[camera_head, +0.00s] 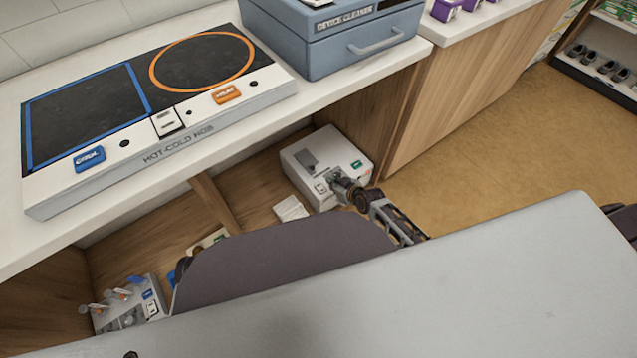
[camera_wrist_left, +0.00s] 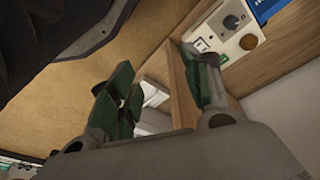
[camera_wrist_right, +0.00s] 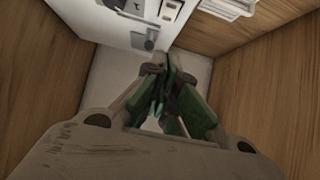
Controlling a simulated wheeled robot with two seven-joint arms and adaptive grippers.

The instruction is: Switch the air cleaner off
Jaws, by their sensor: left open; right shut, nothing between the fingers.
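A white box (camera_head: 330,147) with a green label, a grey plate and a small switch (camera_head: 320,188) sits in the open space under the counter. No air cleaner name is readable on it. My right gripper (camera_head: 338,180) is shut and empty at the box's near side, partly over its front. In the right wrist view, the shut fingertips (camera_wrist_right: 167,72) are just below a white box face (camera_wrist_right: 105,22) with a grey lever (camera_wrist_right: 149,41) and a switch (camera_wrist_right: 170,10). Contact cannot be told. My left gripper (camera_wrist_left: 165,85) is open and empty in the left wrist view.
The counter above holds a hot-cold hob (camera_head: 165,135) and a blue-grey device cleaner (camera_head: 330,52). Wooden panels (camera_wrist_right: 265,90) flank the right gripper. A device with taps (camera_head: 130,308) is at lower left. A knobbed panel (camera_wrist_left: 228,32) lies beyond the left fingers.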

